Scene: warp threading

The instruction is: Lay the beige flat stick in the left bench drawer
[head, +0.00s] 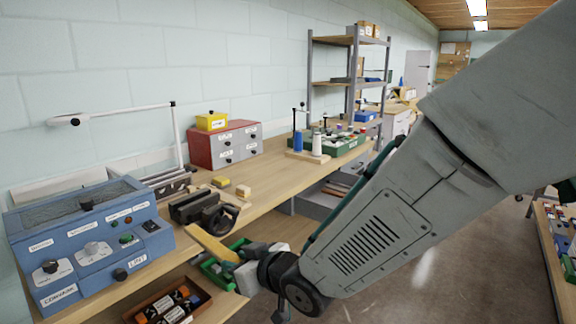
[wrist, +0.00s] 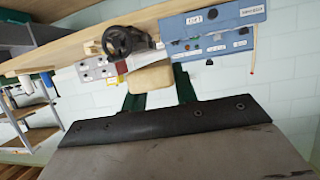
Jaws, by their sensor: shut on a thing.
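A beige flat stick (head: 208,243) is in my gripper (head: 240,258) and juts out to the upper left, tilted, in front of the bench edge. In the wrist view the stick (wrist: 150,77) shows end-on as a beige block between the green fingers of my gripper (wrist: 158,88), which are shut on it. Below the bench top at the lower left is an open wooden drawer-like box (head: 207,302) with orange and dark items inside. The stick is above and apart from it. My gripper and arm hide part of the space under the bench.
A red drawer cabinet (head: 225,144) stands farther back. Open floor lies right of the bench.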

